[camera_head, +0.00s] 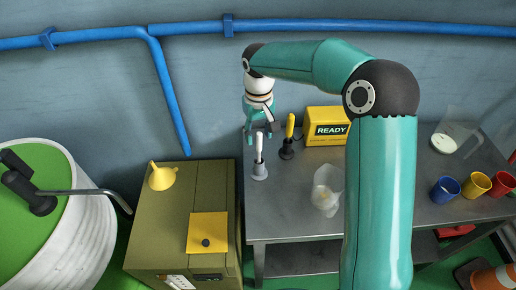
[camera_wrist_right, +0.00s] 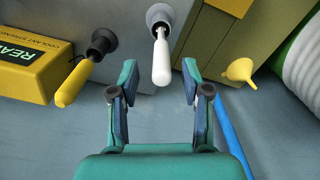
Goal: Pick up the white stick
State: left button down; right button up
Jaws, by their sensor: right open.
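The white stick (camera_head: 259,148) stands upright in a grey holder (camera_head: 259,172) near the left edge of the metal cart top. My right gripper (camera_head: 258,128) is above and behind it in the head view. In the right wrist view, the white stick (camera_wrist_right: 161,62) lies between and just beyond the two open fingertips (camera_wrist_right: 160,82), apart from both. Its lower end sits in the dark socket of the holder. The right gripper is open and empty. My left gripper is not in view.
A yellow stick (camera_head: 290,126) in a dark holder stands close to the right, before the yellow READY box (camera_head: 328,127). A clear container (camera_head: 326,188) and coloured cups (camera_head: 446,188) are farther right. An olive cabinet (camera_head: 160,225) with a yellow funnel (camera_head: 162,176) stands left.

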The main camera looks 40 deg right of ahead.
aim_at(259, 147)
jog(key=shift+s+f, duration=0.15)
jog(key=shift+f, duration=0.45)
notch_tip(259, 147, down, 4)
jog(key=shift+s+a+f+p, duration=0.1)
jog(key=shift+a+p, duration=0.05)
jog(key=shift+p, duration=0.45)
grip_shut()
